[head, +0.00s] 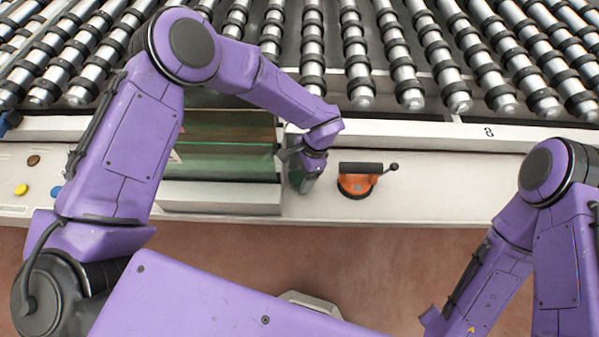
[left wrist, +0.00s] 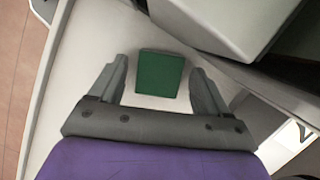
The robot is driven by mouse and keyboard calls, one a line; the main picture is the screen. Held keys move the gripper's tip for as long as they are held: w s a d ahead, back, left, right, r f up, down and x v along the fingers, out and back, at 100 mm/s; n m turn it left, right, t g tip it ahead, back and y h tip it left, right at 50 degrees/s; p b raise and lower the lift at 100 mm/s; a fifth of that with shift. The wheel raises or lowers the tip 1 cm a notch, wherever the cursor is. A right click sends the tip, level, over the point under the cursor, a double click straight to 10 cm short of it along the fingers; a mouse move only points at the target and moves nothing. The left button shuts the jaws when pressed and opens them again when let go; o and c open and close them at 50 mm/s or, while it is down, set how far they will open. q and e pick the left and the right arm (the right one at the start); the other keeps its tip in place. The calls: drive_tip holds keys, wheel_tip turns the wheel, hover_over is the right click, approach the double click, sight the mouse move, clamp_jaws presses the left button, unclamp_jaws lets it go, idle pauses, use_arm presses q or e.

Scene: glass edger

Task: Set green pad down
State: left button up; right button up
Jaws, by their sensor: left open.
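The green pad (left wrist: 159,74) is a dark green square block in the left wrist view. It appears to lie flat on the white ledge (left wrist: 95,45), between the fingers of my left gripper (left wrist: 159,66). The gripper is open, with a visible gap on each side of the pad. In the head view my left gripper (head: 305,178) points down at the ledge, right of the green glass panes (head: 228,158). The pad cannot be made out clearly there, since the gripper covers that spot. My right arm shows at the lower right, but its gripper does not.
An orange suction cup with a black handle (head: 357,180) stands on the ledge just right of my left gripper. Several buttons, one yellow (head: 21,190), are at the far left. A roller conveyor (head: 400,60) runs behind. The ledge is clear further right.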

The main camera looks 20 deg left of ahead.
use_arm(q)
drive_tip(key=shift+r, duration=0.2)
drive_tip(key=shift+w+d+r, duration=0.1)
drive_tip(key=shift+w+r, duration=0.05)
drive_tip(key=shift+r, duration=0.1)
drive_tip(key=b+v, duration=0.4)
drive_tip(key=v, duration=0.7)
drive_tip(key=shift+r, duration=0.2)
